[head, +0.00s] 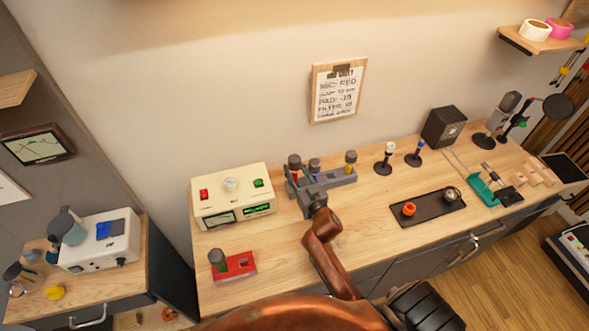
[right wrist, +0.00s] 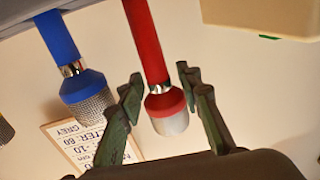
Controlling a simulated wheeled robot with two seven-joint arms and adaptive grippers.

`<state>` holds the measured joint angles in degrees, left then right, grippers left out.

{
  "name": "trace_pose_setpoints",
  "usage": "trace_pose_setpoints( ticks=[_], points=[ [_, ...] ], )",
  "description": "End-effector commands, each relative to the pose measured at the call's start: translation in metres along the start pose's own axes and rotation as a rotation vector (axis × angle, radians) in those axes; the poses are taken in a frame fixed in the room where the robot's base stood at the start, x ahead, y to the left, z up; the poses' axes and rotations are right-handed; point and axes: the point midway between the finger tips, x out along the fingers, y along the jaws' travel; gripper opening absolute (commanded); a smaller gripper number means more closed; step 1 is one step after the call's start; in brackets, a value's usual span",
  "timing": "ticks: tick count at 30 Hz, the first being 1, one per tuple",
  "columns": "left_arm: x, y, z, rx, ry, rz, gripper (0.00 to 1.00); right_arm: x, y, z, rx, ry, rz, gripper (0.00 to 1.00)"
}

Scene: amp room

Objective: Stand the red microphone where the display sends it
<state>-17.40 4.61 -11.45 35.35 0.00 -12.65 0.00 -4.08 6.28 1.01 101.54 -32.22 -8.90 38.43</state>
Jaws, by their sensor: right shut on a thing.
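The red microphone (right wrist: 146,42), with a silver mesh head, sits between the fingers of my right gripper (right wrist: 160,92), which is shut on it. In the head view this gripper (head: 300,180) is at the left end of the grey rack (head: 335,180), and the microphone's head (head: 294,161) shows above it. The microphone's lower end is hidden, so I cannot tell whether it is still in the rack. A wall sheet (head: 338,92) reads "MIC: RED", with smaller lines. The cream unit (head: 232,180) has a lit green display (head: 257,209), too small to read. My left gripper is not in view.
A blue microphone (right wrist: 62,45) stands close beside the red one; a yellow one (head: 351,158) is farther right. A red holder (head: 240,265) with a grey-topped piece is front left. Two small stands (head: 383,167) (head: 413,159) and a dark tray (head: 430,209) are to the right.

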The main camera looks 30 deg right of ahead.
Motion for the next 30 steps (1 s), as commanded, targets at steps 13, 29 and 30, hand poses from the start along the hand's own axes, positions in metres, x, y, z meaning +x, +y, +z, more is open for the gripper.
trace_pose_setpoints(
  ticks=[13, 29, 30],
  points=[
    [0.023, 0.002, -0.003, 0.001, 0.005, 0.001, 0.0, 0.0, 0.0, 0.031, 0.001, 0.002, 0.0, 0.0],
    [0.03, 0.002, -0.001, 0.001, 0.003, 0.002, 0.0, 0.0, 0.0, 0.041, 0.0, 0.004, -0.001, 0.0],
    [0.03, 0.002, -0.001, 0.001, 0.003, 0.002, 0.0, 0.0, 0.0, 0.041, 0.0, 0.004, 0.0, 0.33]
  ],
)
